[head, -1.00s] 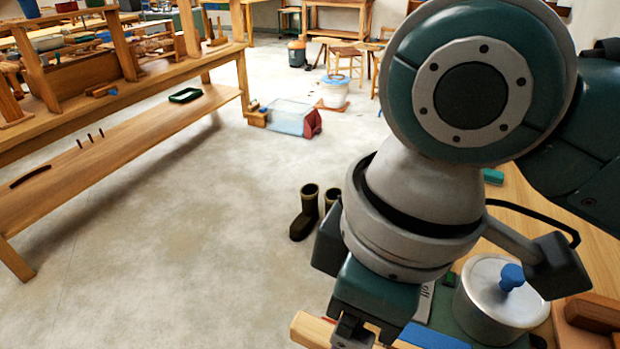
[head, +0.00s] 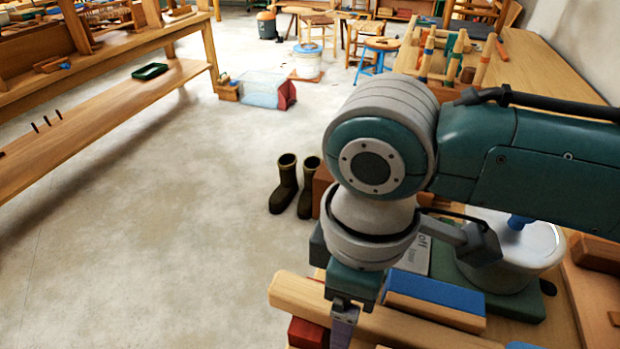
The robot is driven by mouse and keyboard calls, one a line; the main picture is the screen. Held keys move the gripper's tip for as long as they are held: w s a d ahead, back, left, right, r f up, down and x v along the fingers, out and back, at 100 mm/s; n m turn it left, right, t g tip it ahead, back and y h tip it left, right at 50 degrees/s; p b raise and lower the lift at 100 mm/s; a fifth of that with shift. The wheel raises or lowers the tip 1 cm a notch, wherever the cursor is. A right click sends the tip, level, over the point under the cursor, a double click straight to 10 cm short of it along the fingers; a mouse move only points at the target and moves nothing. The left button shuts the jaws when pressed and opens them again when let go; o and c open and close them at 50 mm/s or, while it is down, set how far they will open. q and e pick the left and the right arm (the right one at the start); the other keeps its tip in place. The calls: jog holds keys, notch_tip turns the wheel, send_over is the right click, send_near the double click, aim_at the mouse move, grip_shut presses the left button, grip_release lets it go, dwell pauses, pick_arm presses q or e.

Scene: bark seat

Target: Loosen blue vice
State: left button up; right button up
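My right arm comes in from the right, and its gripper (head: 342,328) points down in front of a long pale wooden bar (head: 395,322) at the bottom of the head view. Its fingertips run to the picture's bottom edge, so I cannot tell whether they are open or touching anything. A blue-topped wooden block (head: 436,291) lies just behind the bar. A small blue patch (head: 522,346) shows at the bottom edge. I cannot tell whether either belongs to the blue vice; no whole vice is visible. My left gripper is not in view.
A metal pot (head: 515,245) with a blue knob stands right of my wrist on a green base. A red block (head: 306,333) is under the bar's left end. Dark boots (head: 285,184) stand on the floor beyond. Open floor lies left, before a wooden shelf bench (head: 110,115).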

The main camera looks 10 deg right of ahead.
jog(key=shift+f, duration=0.3)
grip_shut()
dwell(0.6)
jog(key=shift+s+a+r+p, duration=0.15)
jog(key=shift+s+p, duration=0.1)
jog(key=shift+p, duration=0.3)
grip_release()
dwell(0.3)
jog(key=shift+o, duration=0.2)
